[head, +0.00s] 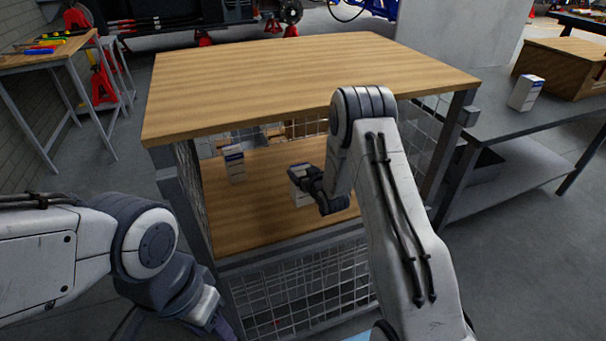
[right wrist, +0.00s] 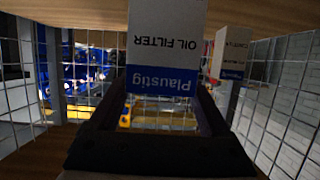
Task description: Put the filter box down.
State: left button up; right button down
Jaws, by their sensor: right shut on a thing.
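In the head view, the filter box (head: 300,192), white with a blue band, is inside the cage under the wooden top. My right gripper (head: 306,179) is shut on it, just over the lower wooden shelf (head: 262,222). In the right wrist view the held box (right wrist: 163,45) is between my fingers, with its "Plaustig OIL FILTER" print upside down. Its far end is cut off by the frame, so I cannot tell whether it touches the shelf. My left gripper (head: 222,326) is low at the left, outside the cage, its fingers mostly cut off.
A second similar box (head: 235,164) stands on the shelf to the left; it also shows in the right wrist view (right wrist: 231,55). The wooden top (head: 300,75) lies above, with wire mesh around. Another box (head: 526,93) is on the right table (head: 490,140).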

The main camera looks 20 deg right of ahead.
jog(key=shift+r, duration=0.15)
jog(key=shift+f, duration=0.2)
grip_release()
